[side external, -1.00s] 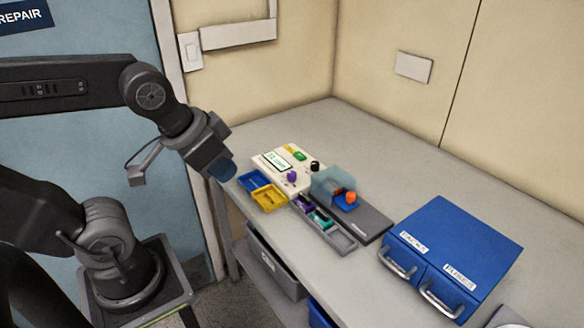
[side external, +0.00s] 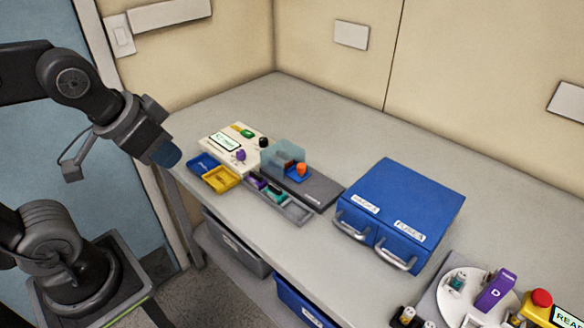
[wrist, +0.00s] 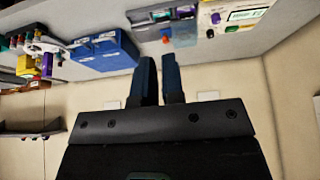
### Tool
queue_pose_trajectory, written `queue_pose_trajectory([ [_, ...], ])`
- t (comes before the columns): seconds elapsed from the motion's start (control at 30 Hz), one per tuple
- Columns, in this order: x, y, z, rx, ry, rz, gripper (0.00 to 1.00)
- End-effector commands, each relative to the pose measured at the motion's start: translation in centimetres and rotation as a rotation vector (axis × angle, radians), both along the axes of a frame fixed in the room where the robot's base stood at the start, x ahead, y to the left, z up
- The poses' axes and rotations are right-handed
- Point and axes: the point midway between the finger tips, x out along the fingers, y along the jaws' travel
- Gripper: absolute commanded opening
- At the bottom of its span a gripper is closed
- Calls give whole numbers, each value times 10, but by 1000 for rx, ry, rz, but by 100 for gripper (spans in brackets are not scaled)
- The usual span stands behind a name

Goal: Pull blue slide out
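My gripper (side external: 166,153), with dark blue fingers, is in the air at the left end of the bench, left of the pump parts. In the wrist view the fingers (wrist: 160,78) stand a narrow gap apart with nothing between them. A small blue slide with an orange knob (side external: 299,171) sits at the clear bluish housing (side external: 283,158) on the dark grey base. A shallow blue tray (side external: 204,163) lies beside a yellow tray (side external: 221,179) at the front left. My gripper touches none of these.
The cream pump panel (side external: 232,140) with knobs and display stands behind the trays. A grey compartment tray (side external: 294,211) holds purple and teal pieces. A blue two-drawer cabinet (side external: 410,205) stands to the right. The bench (side external: 330,125) behind them is clear.

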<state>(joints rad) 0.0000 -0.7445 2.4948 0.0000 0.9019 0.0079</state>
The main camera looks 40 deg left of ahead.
Motion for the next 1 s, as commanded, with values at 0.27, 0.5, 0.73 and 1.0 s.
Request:
queue_pose_trajectory([
  [0.27, 56, -1, 26, 121, 96, -261, 35],
  [0.5, 142, -4, 33, 254, 217, -651, 51],
  [0.73, 224, -8, 7, 336, 314, -1041, 51],
  [1.0, 291, -12, -43, 375, 376, -1421, 51],
])
